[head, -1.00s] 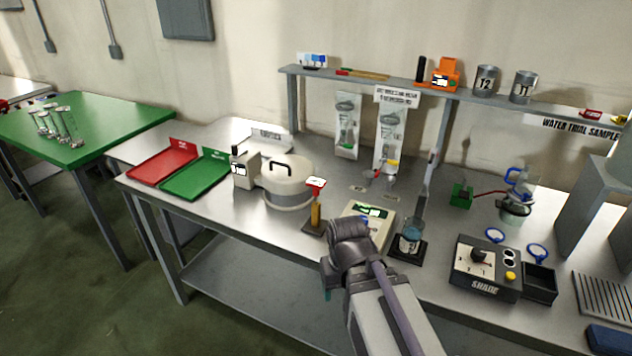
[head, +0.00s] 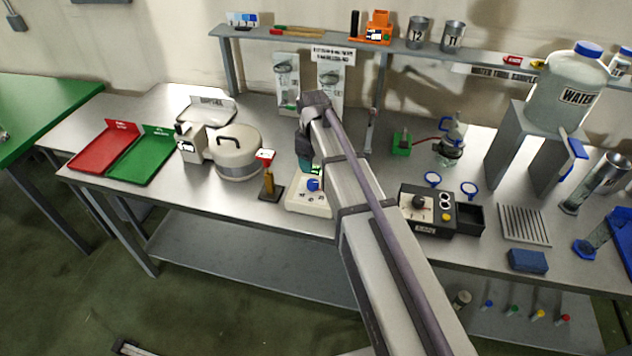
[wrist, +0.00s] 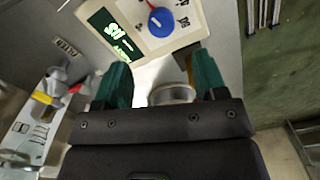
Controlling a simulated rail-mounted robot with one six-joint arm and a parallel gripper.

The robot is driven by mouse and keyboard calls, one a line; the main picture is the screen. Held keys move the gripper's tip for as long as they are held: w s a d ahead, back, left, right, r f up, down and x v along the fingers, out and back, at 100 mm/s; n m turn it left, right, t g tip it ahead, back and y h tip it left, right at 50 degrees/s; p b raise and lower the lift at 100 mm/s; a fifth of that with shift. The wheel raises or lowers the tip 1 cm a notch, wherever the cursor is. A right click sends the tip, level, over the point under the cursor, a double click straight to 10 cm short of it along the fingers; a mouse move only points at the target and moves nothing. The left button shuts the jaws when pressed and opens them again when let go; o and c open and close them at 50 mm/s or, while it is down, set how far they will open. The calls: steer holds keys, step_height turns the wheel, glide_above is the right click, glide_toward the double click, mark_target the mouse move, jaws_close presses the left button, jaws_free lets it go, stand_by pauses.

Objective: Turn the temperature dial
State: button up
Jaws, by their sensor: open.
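A cream-coloured heater unit (head: 305,205) stands at the front middle of the bench. It has a blue dial (head: 313,184) on its panel and a display with green digits. In the wrist view the blue dial (wrist: 160,22) with its white pointer line lies beyond my fingertips, beside the green display (wrist: 112,35). My gripper (wrist: 162,76) has teal fingers spread apart, with nothing held and the dial not touched. In the head view my gripper (head: 306,158) is above and behind the unit, partly hidden by my arm. A metallic round rim (wrist: 172,93) shows between the fingers.
A round white pot (head: 236,152) stands farther left. A black control box (head: 427,208) with a knob is at the right. My arm hides the bench between.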

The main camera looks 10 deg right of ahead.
mark_target(313, 182)
step_height(313, 182, down, 9)
steer(key=b, duration=0.8)
steer(key=shift+s+f, duration=0.1)
steer(key=shift+f, duration=0.1)
steer(key=shift+r, duration=0.15)
steer(key=shift+c, duration=0.4)
steer(key=c, duration=0.8)
steer(key=shift+c, duration=0.2)
steer(key=shift+m, duration=0.3)
steer(key=m, duration=0.9)
steer(key=shift+a, duration=0.1)
